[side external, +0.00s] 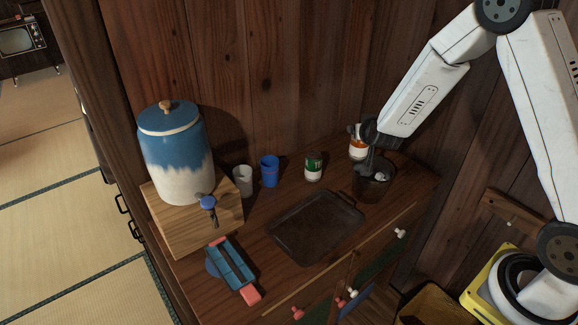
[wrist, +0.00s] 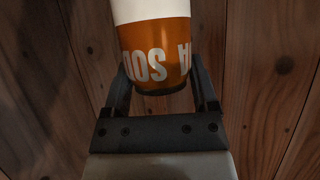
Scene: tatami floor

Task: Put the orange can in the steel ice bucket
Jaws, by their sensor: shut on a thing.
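An orange and white can (side external: 357,148) is in my gripper (side external: 366,158), near the back right of the wooden cabinet top. The wrist view shows the can (wrist: 157,45) close up, its lettering upside down, between the two fingers of my gripper (wrist: 162,85). A dark, shiny round vessel (side external: 373,196), which looks like the steel ice bucket, stands on the cabinet top just below my gripper. Something pale shows at its mouth. My gripper hides part of the can, and I cannot tell whether the can is over the bucket or behind it.
A green and white can (side external: 313,167), a blue cup (side external: 269,172) and a pale cup (side external: 243,181) stand along the back. A dark tray (side external: 316,228) lies in the middle. A blue and white jar (side external: 175,160) stands on a wooden block (side external: 180,232) at left. Wooden walls rise behind.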

